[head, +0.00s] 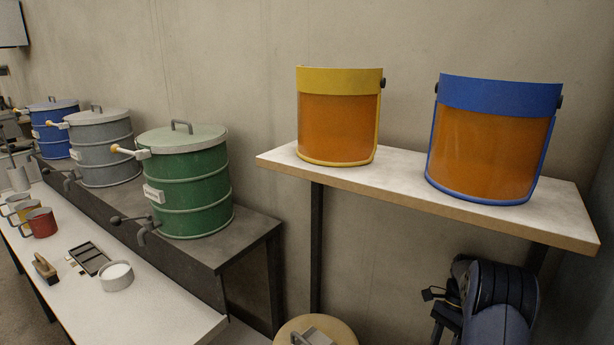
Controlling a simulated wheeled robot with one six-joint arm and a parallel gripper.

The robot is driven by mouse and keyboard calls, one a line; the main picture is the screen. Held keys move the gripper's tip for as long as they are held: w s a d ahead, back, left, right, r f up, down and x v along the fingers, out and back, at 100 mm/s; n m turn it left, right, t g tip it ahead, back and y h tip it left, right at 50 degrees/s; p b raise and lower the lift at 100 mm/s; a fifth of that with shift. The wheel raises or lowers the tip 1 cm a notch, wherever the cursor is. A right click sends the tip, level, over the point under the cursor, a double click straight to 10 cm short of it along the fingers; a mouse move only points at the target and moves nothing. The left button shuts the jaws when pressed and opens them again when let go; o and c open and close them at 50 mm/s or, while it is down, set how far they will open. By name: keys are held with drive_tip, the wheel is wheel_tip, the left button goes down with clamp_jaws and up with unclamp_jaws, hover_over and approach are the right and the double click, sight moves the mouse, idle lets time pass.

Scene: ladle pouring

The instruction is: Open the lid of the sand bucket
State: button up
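A round beige top, possibly the lid of the sand bucket (340,331), shows at the bottom edge, below and in front of the wall shelf. A grey handle-like piece (312,336) sits on it. The rest of this container is cut off by the frame, so I cannot tell what it is. Three lidded drums stand on a dark bench at left: green (190,190), grey (103,160) and blue (55,135). Their lids are on, and their labels are too small to read. My gripper is not in view.
A wall shelf (405,188) holds a yellow-rimmed face shield (338,120) and a blue-rimmed one (490,145). A dark machine (495,300) stands below it. The white table (165,315) holds mugs (40,223), a brush (45,267) and a white bowl (116,278).

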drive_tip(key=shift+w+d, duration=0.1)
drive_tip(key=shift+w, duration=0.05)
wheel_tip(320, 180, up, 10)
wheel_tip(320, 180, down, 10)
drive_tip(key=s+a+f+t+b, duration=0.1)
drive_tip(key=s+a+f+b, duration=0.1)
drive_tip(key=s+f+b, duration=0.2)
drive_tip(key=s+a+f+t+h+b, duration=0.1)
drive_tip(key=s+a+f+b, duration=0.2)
drive_tip(key=b, duration=0.3)
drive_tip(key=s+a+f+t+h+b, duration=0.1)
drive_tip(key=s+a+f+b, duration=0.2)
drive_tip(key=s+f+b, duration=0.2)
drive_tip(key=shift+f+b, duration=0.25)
drive_tip(key=shift+b, duration=0.1)
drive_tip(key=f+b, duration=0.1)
drive_tip(key=b, duration=0.2)
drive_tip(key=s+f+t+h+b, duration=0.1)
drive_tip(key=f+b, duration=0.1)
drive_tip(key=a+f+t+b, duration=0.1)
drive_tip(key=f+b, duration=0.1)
drive_tip(key=b, duration=0.1)
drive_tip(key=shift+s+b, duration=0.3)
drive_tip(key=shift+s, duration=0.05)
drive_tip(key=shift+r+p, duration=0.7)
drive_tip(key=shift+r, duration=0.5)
